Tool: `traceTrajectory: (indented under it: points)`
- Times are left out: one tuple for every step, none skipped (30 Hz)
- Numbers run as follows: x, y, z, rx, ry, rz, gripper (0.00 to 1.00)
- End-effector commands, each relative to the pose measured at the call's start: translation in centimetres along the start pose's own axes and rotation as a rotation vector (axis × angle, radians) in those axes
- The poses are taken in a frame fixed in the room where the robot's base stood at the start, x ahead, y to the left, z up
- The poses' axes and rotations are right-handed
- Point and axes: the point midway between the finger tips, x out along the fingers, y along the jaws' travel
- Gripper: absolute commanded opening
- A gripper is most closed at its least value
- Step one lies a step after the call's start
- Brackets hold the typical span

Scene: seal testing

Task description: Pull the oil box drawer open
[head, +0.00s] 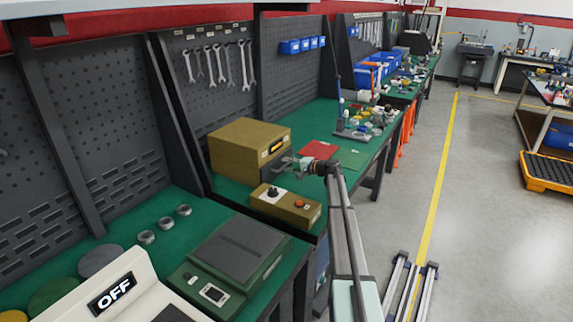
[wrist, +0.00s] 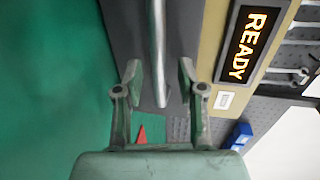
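The oil box (head: 240,145) is a mustard-brown box on the green bench. Its front carries a lit display (head: 278,146), which reads READY in the wrist view (wrist: 247,43). Beside the display in the wrist view is a dark grey front panel (wrist: 200,25), apparently the drawer front, with a long silver bar handle (wrist: 157,40). My gripper (head: 284,163) is at the front of the box. In the wrist view my gripper (wrist: 159,75) is open, with one finger on each side of the bar and a visible gap to both. The drawer looks closed, though my gripper partly hides it.
A red mat (head: 318,150) lies to the right. A green scale-like device (head: 235,255) is nearer. The floor aisle on the right is mostly clear.

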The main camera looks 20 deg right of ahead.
Motion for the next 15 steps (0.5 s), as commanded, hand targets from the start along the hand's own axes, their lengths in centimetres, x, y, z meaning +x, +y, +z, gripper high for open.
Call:
traceTrajectory:
  points:
    - [0.50, -0.06, -0.05, 0.000, -0.001, 0.000, 0.39]
    - [0.68, -0.04, -0.04, 0.000, -0.001, 0.000, 0.39]
    - [0.87, -0.02, -0.03, 0.000, 0.000, 0.000, 0.39]
    - [0.98, 0.00, -0.02, 0.000, 0.000, 0.000, 0.39]
    - [1.06, 0.02, -0.01, 0.000, 0.000, 0.000, 0.39]
    - [1.14, 0.03, 0.00, 0.000, 0.000, 0.000, 0.39]
    - [1.17, 0.04, 0.00, 0.000, 0.000, 0.000, 0.39]
    - [1.19, 0.05, 0.00, 0.001, 0.000, 0.000, 0.39]
    - [1.20, 0.06, 0.01, 0.001, 0.000, 0.000, 0.39]
    - [1.19, 0.06, 0.02, 0.000, 0.000, 0.000, 0.39]
    - [1.19, 0.07, 0.02, 0.001, 0.000, 0.000, 0.39]
    - [1.18, 0.06, 0.01, 0.001, 0.000, 0.000, 0.39]
    - [1.18, 0.07, 0.02, 0.001, 0.000, 0.000, 0.39]
    - [1.18, 0.06, 0.03, 0.001, 0.000, 0.000, 0.39]
    - [1.17, 0.06, 0.02, 0.001, 0.000, 0.000, 0.25]
